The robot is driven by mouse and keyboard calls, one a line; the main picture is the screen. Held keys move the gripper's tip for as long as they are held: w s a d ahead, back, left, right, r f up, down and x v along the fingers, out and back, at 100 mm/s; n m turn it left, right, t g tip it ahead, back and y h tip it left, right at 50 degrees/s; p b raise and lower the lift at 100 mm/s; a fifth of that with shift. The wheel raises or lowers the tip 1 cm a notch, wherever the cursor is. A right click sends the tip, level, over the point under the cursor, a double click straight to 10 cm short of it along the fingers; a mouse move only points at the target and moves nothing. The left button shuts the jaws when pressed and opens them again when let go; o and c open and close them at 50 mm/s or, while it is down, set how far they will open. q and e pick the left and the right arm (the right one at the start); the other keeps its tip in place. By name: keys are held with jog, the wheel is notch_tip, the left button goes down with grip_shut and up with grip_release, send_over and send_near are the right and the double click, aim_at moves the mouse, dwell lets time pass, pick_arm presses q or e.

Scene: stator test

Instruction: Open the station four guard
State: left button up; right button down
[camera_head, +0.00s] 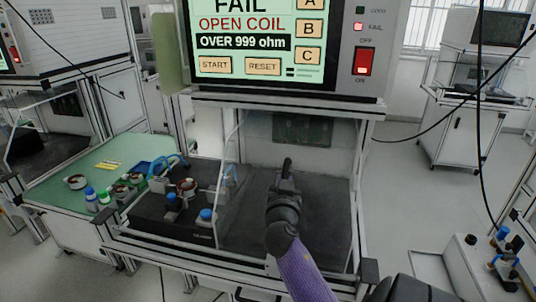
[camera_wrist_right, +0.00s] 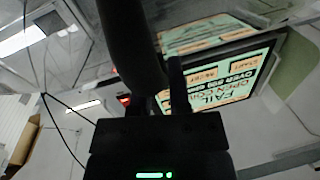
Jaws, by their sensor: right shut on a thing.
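The test station has a screen (camera_head: 250,40) reading FAIL, OPEN COIL, OVER 999 ohm. It also shows upside down in the right wrist view (camera_wrist_right: 225,85). Below it is the station's bay, with a clear guard whose pale left edge (camera_head: 229,155) slants down toward the front. How far the guard stands open is hard to tell. My right gripper (camera_head: 287,168) is in front of the bay, below the screen, shut on what appears to be the guard's dark handle. In the right wrist view a thick dark bar (camera_wrist_right: 128,40) reaches the gripper. My left gripper is out of view.
A green bench (camera_head: 65,188) with bottles and small parts stands at left. A dark fixture tray (camera_head: 150,215) with blue-capped parts lies left of my right arm. A red rocker switch (camera_head: 365,62) sits right of the screen. Hanging black cables cross the right side.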

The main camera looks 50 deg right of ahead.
jog(key=shift+s+d, duration=0.25)
jog(key=shift+s, duration=0.35)
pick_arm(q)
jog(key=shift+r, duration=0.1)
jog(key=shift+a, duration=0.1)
pick_arm(e)
jog(key=c, duration=0.6)
grip_release()
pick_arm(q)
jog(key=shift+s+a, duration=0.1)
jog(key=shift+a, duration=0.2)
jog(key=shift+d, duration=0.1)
